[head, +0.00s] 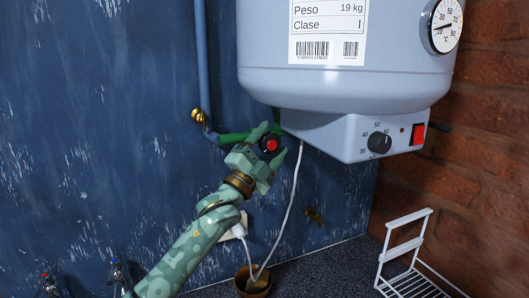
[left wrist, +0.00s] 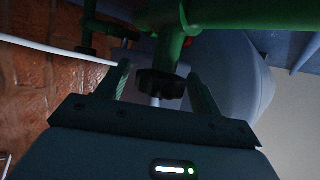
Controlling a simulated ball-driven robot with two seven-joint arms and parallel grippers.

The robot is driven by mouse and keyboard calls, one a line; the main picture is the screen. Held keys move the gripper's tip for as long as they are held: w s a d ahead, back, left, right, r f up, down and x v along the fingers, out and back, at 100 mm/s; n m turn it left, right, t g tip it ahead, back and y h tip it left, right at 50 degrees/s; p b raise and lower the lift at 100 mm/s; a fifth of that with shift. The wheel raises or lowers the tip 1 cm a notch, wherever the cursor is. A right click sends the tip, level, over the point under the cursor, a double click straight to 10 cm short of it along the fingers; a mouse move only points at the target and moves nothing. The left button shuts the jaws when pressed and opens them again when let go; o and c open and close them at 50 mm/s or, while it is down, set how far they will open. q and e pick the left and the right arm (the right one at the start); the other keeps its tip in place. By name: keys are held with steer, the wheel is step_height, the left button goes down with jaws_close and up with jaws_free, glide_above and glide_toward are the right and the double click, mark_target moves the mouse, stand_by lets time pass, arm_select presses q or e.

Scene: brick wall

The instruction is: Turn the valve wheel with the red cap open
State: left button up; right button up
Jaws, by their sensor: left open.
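The valve wheel with the red cap (head: 270,145) is black and sits on the green pipe (head: 233,137) under the water heater. My left gripper (head: 277,140) is at the wheel in the head view, with its fingers on either side of it. In the left wrist view the dark ribbed wheel (left wrist: 160,84) shows between the two open fingertips (left wrist: 160,82), with visible gaps; contact is not visible. The red cap does not show clearly there. My right gripper is in neither view.
The water heater (head: 340,85) hangs just above my left gripper, with a dial knob (head: 379,143) and red switch (head: 418,133). A white cable (head: 296,185) hangs beside the gripper into a pot (head: 254,287). A white rack (head: 408,245) stands at right. A brass fitting (head: 199,116) is at left.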

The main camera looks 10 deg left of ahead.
arm_select(q)
steer(key=b+v, duration=0.2)
steer(key=v, duration=1.4)
steer(key=shift+o, duration=0.2)
steer(key=shift+a+f, duration=0.1)
steer(key=shift+f, duration=0.05)
